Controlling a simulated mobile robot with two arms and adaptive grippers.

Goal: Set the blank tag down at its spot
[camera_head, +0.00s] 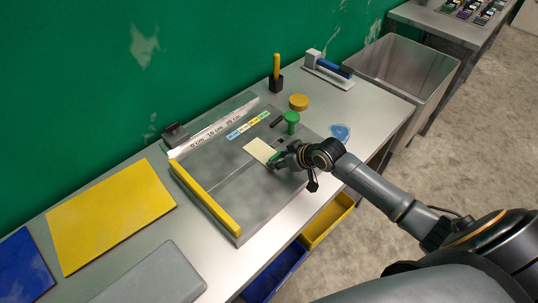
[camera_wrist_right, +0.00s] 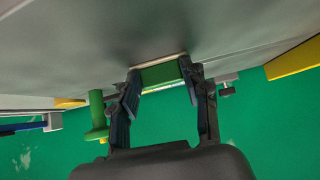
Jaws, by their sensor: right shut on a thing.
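The blank tag (camera_head: 258,149) is a pale cream card low over, or on, the grey work board; I cannot tell if it touches. My right gripper (camera_head: 277,160) is at the tag's right end, with a small green part between its fingers. In the right wrist view my right gripper (camera_wrist_right: 160,77) is shut on this green part (camera_wrist_right: 159,74), which has a cream edge along it. The tag's spot is not clearly marked out in view; the tag and gripper may cover it. My left gripper is not in view.
The board carries a yellow bar (camera_head: 205,197), a length scale, coloured labels (camera_head: 248,125) and a green-knobbed stamp (camera_head: 292,119). A yellow round lid (camera_head: 298,102), a blue round dish (camera_head: 340,132) and a blue-handled tool (camera_head: 330,66) stand nearby. Yellow and blue bins (camera_head: 327,220) hang below the front edge.

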